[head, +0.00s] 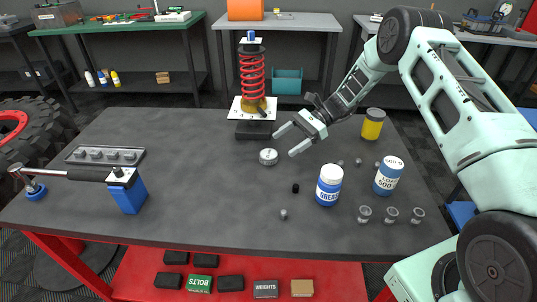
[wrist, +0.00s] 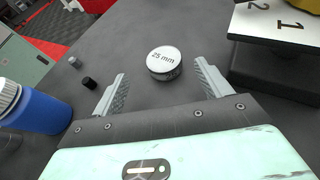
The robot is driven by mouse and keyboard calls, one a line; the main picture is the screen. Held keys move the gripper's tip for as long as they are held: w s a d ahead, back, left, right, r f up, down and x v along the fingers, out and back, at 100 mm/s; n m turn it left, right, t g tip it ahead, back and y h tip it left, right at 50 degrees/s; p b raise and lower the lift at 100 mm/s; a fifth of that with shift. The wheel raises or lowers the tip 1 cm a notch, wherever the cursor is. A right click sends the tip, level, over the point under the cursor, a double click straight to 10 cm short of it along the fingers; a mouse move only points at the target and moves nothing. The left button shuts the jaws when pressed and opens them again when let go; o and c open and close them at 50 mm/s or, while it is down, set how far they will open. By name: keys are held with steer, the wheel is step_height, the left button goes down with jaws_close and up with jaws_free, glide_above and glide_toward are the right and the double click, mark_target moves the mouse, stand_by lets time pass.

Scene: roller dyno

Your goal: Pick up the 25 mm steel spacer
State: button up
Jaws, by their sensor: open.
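The 25 mm steel spacer (wrist: 164,60) is a short round silver disc with "25 mm" printed on its top. It stands on the dark table, and in the head view it shows as a small grey disc (head: 268,157) near the table's middle. My gripper (wrist: 160,88) is open and empty. In the wrist view the spacer appears between and just beyond the two fingertips, touching neither. In the head view my gripper (head: 282,141) is beside the spacer, to its upper right, with its fingers pointing left. Nothing hides the spacer.
A red spring on a white numbered plate (head: 236,108) stands behind the spacer. A blue grease jar (head: 329,185), a load jar (head: 389,176) and a yellow jar (head: 373,124) stand to the right. A small black cylinder (head: 295,188) lies nearby.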

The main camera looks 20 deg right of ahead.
mark_target(269, 153)
steer(key=shift+w+f+p+x, duration=0.1)
steer(key=shift+p+x, duration=0.3)
steer(key=shift+x, duration=1.4)
steer(key=shift+w+f+p+x, duration=0.15)
steer(key=shift+p+x, duration=0.2)
steer(key=shift+x, duration=1.4)
steer(key=c, duration=1.2)
steer(key=shift+r, duration=0.1)
